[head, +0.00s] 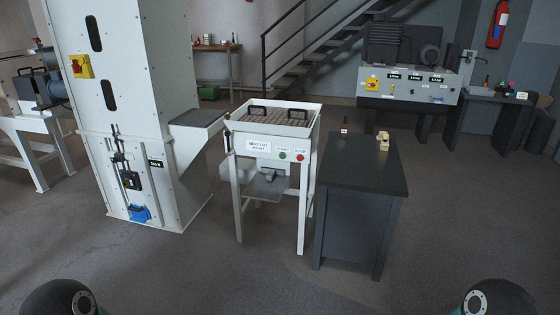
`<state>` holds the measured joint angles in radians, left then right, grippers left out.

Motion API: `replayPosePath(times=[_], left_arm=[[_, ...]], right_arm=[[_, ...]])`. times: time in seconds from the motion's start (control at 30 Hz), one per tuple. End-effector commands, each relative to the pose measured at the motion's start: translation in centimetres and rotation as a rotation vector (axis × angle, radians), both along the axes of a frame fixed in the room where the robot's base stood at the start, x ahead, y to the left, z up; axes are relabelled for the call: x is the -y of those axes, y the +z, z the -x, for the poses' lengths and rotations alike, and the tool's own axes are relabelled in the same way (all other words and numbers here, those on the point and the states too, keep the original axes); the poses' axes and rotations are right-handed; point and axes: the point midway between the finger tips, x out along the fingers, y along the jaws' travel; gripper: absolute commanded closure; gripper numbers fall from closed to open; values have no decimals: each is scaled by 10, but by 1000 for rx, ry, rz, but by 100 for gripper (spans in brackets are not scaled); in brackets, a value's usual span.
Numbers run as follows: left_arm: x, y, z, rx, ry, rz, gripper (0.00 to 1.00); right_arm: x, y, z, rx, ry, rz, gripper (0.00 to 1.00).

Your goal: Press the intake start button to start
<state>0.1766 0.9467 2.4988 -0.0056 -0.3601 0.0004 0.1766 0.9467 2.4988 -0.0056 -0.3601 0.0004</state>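A white hopper-like stand (237,190) on legs stands at the middle, with a grated top. Its front panel carries a white sign (258,146) whose small print I cannot read with certainty. Right of the sign are a green button (283,155) and a red button (300,157), each with a small label above it. The green one appears to be the start button; its label is too small to read surely. Neither gripper is in view; only rounded dark parts of my arms show at the bottom left and bottom right corners.
A tall white cabinet (160,62) stands left of the stand, with a shelf (197,117) jutting out. A dark table (358,171) with small items stands close on the right. A control panel (408,84) and stairs are behind. The floor in front (240,275) is clear.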

Motion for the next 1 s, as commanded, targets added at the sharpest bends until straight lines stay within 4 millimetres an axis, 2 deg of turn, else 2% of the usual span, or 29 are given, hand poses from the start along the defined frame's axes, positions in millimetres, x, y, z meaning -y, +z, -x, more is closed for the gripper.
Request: replayPosePath(times=[0.33, 0.57, 0.6, 1.0], left_arm=[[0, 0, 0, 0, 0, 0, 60], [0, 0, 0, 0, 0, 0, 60], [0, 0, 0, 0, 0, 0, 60], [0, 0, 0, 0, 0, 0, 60]], right_arm=[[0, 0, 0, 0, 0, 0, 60], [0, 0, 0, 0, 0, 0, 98], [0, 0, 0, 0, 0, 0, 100], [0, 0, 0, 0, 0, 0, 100]])
